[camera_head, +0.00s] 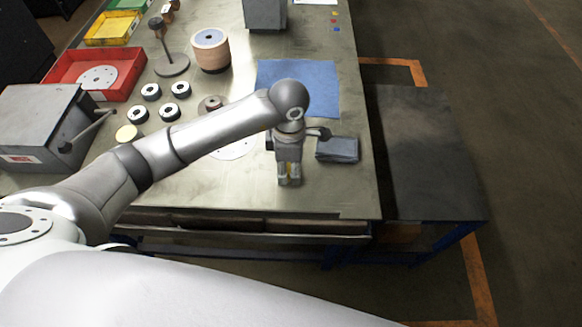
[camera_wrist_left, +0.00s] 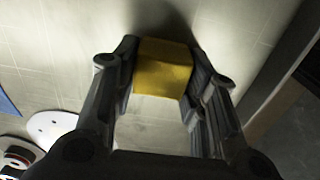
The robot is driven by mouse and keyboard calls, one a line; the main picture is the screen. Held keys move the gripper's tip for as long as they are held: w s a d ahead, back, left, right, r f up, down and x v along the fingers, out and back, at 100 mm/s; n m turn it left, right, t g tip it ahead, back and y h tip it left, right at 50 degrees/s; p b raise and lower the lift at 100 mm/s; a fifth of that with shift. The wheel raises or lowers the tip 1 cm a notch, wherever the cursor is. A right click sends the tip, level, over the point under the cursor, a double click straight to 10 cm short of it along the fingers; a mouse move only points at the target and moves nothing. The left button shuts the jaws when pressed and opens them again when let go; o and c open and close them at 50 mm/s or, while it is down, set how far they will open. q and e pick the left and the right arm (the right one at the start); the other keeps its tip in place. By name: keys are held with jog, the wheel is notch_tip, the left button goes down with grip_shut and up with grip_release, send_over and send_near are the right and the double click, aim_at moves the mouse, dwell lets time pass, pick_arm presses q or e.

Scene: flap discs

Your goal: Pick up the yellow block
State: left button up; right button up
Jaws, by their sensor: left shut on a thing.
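The yellow block (camera_wrist_left: 163,70) sits between the two fingers of my left gripper (camera_wrist_left: 160,85) in the left wrist view, with a finger against each side. My left gripper is shut on it. The block is mostly hidden there, with a little yellow between the fingertips. Whether it touches the tabletop is hard to tell. My right gripper is not in view.
Several black-and-white rings, a red tray (camera_head: 134,66) and a grey box (camera_head: 40,118) are to the left. The table's front edge is close.

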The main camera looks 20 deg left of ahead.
pick_arm(q)
jog(key=shift+r, duration=0.15)
jog(key=shift+r+b, duration=0.55)
jog(key=shift+r, duration=0.05)
jog(key=s+r+b, duration=0.2)
jog(key=s+r, duration=0.9)
jog(key=s, duration=0.3)
jog(key=shift+a+r+b, duration=0.2)
jog(key=shift+r+b, duration=0.05)
jog(key=shift+b, duration=0.05)
jog(key=shift+o, duration=0.5)
jog(key=shift+c, duration=0.8)
jog(key=b, duration=0.6)
send_over(289, 166)
